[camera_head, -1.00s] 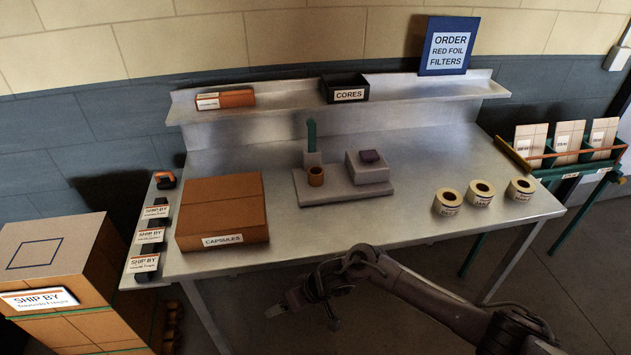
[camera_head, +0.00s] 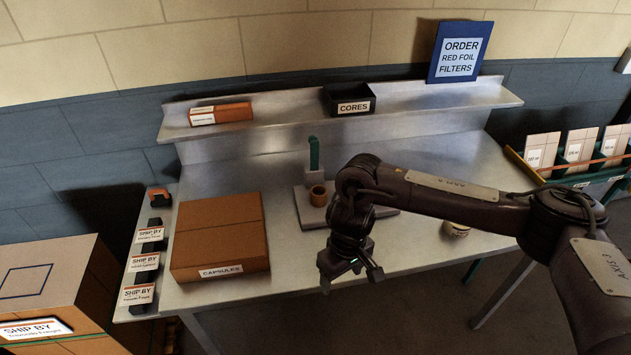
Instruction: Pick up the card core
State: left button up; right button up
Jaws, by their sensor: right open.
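A small brown cardboard ring, which looks like the card core (camera_head: 318,195), stands on the grey fixture base (camera_head: 312,217), in front of a green upright post. A black bin labelled CORES (camera_head: 350,99) is on the back shelf; its contents do not show. My right gripper (camera_head: 350,274) is open with nothing seen between its fingers. It hangs pointing down at the front edge of the bench, nearer than the ring and a little right of it. My right arm hides the right part of the fixture. My left gripper does not show.
A large brown CAPSULES box (camera_head: 219,236) lies on the bench's left. One roll (camera_head: 455,229) peeks out below my arm, which hides the others. An order sign (camera_head: 460,50) reads red foil filters. Bare bench shows around the fixture's left.

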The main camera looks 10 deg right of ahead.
aim_at(317, 201)
jog(key=i, duration=1.1)
